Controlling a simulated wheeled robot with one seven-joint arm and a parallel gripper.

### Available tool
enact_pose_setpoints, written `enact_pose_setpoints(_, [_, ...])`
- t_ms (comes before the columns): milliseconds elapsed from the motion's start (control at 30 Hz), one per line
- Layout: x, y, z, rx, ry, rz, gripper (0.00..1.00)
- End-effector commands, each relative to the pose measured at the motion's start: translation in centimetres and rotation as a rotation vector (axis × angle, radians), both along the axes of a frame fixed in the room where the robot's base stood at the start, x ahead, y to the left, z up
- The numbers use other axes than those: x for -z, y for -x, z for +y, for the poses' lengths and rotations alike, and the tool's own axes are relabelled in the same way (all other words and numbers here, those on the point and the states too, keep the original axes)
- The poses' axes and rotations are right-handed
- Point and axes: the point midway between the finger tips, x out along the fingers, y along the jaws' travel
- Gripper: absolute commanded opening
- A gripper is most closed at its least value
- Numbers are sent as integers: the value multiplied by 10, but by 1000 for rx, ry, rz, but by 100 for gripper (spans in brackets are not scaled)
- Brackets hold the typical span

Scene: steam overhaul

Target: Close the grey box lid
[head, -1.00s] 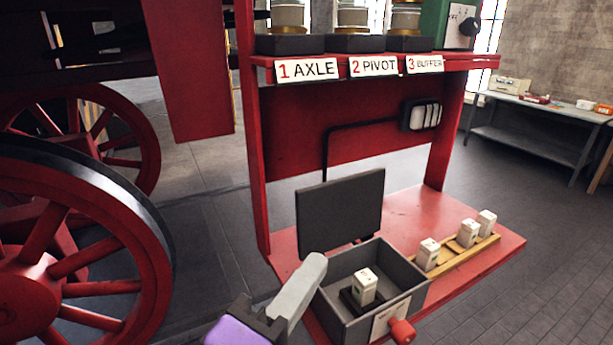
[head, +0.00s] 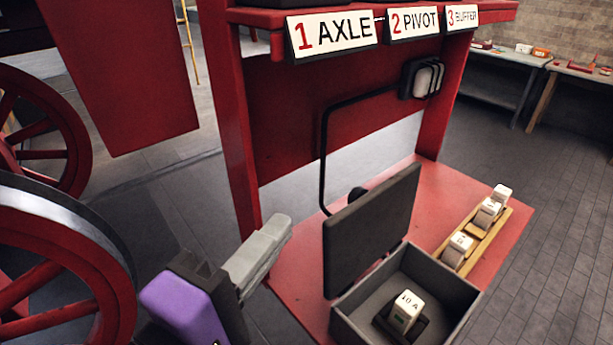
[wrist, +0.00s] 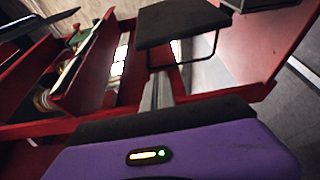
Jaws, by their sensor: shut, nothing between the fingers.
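The grey box (head: 350,322) sits on the red shelf, open at the top. Its dark grey lid (head: 372,228) stands raised, roughly upright and tilted, at the box's back-left side. A white block marked 10 A (head: 406,310) stands in a dark holder inside the box. My gripper (head: 284,226) is shut and empty, to the left of the lid, with a visible gap between them in the head view. In the wrist view the fingers (wrist: 158,90) point toward a dark panel that looks like the lid (wrist: 180,22). The box's front is cut off by the head view's lower edge.
A wooden rack (head: 476,238) with several white blocks stands to the right of the box on the red shelf (head: 408,205). A black pipe (head: 324,150) runs behind the lid to a wall fitting (head: 424,77). A red wheel (head: 60,270) is at left.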

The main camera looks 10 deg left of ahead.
Motion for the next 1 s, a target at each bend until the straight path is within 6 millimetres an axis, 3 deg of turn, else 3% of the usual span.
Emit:
enact_pose_setpoints(267, [-1, -13, -5, 5, 3, 2, 0])
enact_pose_setpoints(733, [-1, -97, -30, 5, 2, 3, 0])
enact_pose_setpoints(1000, [0, -77, -56, 1, 1, 2, 0])
